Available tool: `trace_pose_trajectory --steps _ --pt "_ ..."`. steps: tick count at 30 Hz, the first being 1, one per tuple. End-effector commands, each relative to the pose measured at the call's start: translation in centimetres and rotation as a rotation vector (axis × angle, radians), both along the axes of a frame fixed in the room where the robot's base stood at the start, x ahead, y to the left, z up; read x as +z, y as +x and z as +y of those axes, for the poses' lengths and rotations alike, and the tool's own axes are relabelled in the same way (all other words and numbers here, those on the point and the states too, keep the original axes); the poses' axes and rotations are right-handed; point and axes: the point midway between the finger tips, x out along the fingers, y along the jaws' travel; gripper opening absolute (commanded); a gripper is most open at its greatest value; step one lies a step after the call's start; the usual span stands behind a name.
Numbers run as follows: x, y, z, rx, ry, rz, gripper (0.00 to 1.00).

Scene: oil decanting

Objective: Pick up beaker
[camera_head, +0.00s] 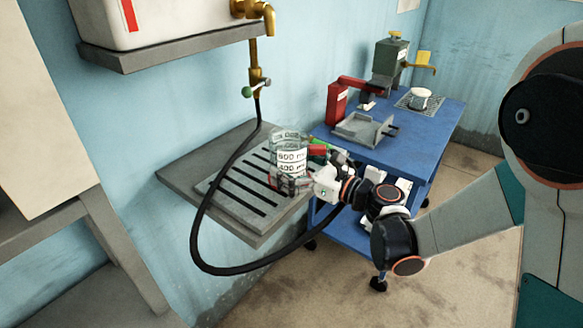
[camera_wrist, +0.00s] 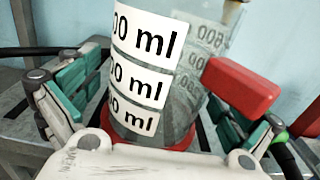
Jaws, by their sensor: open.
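The beaker (camera_head: 290,158) is clear with white volume labels and stands upright on the slatted grey drain shelf below the tap. In the wrist view the beaker (camera_wrist: 140,75) fills the middle, between the two fingers of my gripper (camera_wrist: 155,110). A red handle or block (camera_wrist: 240,88) sticks out at the beaker's right side. In the head view my gripper (camera_head: 304,166) reaches the beaker from the right. Its fingers are open on either side of the beaker. The beaker's base is partly hidden by the gripper in the wrist view.
The grey shelf (camera_head: 222,222) is otherwise clear. A black hose (camera_head: 196,235) loops in front of it. A blue cart (camera_head: 430,135) stands to the right with a red device (camera_head: 337,104), a grey tray (camera_head: 362,130) and a white-lidded jar (camera_head: 420,97). A brass tap (camera_head: 256,12) is above.

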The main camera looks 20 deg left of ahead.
Motion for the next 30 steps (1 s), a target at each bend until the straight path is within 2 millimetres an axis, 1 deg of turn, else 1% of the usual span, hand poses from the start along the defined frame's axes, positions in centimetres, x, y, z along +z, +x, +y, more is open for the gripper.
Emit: trace_pose_trajectory --steps 5,6,8,9,11,12,16,17,23,26,30 --pt "0.0 0.0 0.0 0.000 0.000 0.000 0.99" --pt "0.0 0.0 0.0 0.000 0.000 0.000 0.95" --pt "0.0 0.0 0.0 0.000 0.000 0.000 0.81" --pt "0.0 0.0 0.0 0.000 0.000 0.000 0.72" --pt "0.0 0.0 0.0 0.000 0.000 0.000 0.58" --pt "0.0 0.0 0.0 0.000 0.000 0.000 0.49" --pt "0.0 0.0 0.0 0.000 0.000 0.000 0.49" --pt "0.0 0.0 0.0 0.000 0.000 0.000 0.45" --pt "0.3 0.0 0.0 0.000 0.000 0.000 0.45" --pt "1.3 0.0 0.0 0.000 0.000 0.000 0.45" --pt "3.9 -0.1 0.0 0.000 0.000 0.000 0.45"
